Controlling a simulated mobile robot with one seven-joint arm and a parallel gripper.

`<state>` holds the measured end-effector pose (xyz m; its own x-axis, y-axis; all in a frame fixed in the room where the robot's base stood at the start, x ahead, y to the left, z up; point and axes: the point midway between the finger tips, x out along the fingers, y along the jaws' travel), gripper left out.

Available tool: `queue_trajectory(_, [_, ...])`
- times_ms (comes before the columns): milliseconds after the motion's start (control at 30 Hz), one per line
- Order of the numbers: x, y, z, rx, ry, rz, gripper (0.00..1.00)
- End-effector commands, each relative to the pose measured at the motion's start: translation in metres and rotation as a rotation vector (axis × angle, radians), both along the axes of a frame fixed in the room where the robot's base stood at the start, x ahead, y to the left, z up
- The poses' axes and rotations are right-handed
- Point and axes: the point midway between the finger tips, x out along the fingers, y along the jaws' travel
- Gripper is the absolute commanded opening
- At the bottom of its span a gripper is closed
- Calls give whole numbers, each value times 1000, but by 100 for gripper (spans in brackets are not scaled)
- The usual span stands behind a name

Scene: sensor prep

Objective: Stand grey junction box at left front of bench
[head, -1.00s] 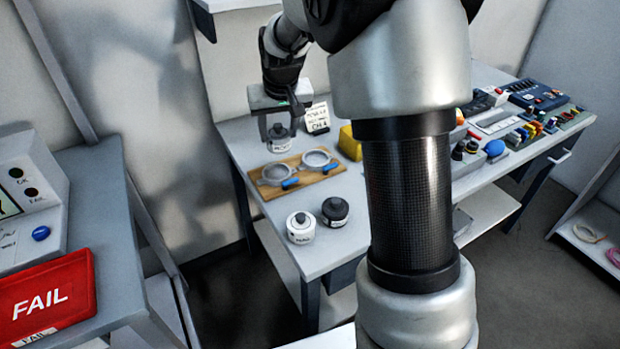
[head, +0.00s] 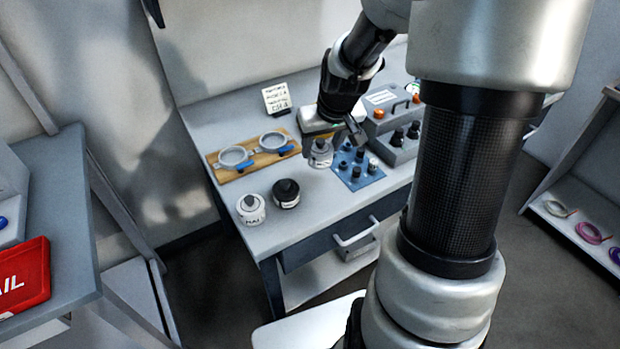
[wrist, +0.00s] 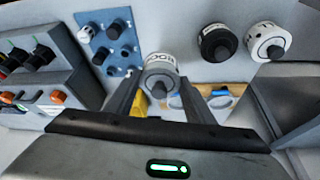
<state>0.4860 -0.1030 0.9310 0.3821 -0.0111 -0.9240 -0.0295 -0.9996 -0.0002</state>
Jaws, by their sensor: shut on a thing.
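The grey junction box (head: 320,155) is a small round grey pot with a dark knob and a white label. My gripper (head: 330,143) is shut on it, and it hangs roughly upright between the fingers. In the wrist view the box (wrist: 160,76) shows between the two fingertips of my gripper (wrist: 162,90). It is over the bench (head: 215,110), between the wooden board and the blue knob panel; its height above the top is hard to tell. The left front of the bench holds a white pot (head: 250,209) and a black pot (head: 286,194).
The wooden board (head: 228,174) with two ringed clamps lies left of my gripper. A blue knob panel (head: 352,178) and a grey control unit (head: 400,152) stand to its right. A card (head: 276,99) stands behind. Bare bench lies between the pots and the panel.

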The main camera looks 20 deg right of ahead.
Motion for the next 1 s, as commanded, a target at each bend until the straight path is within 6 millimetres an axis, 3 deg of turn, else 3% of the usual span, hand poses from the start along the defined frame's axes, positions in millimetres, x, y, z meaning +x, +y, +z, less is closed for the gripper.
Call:
queue_trajectory(33, [0,0,-14,2,3,0,24])
queue_trajectory(100, [0,0,-23,1,1,-1,24])
queue_trajectory(333, [0,0,-41,0,1,0,24])
queue_trajectory(500, [0,0,-67,1,2,-1,24])
queue_trajectory(900, [1,0,-73,0,-2,-1,24])
queue_trajectory(933, [1,0,-73,0,-1,-1,50])
queue_trajectory(1000, [1,0,-72,0,-1,-1,62])
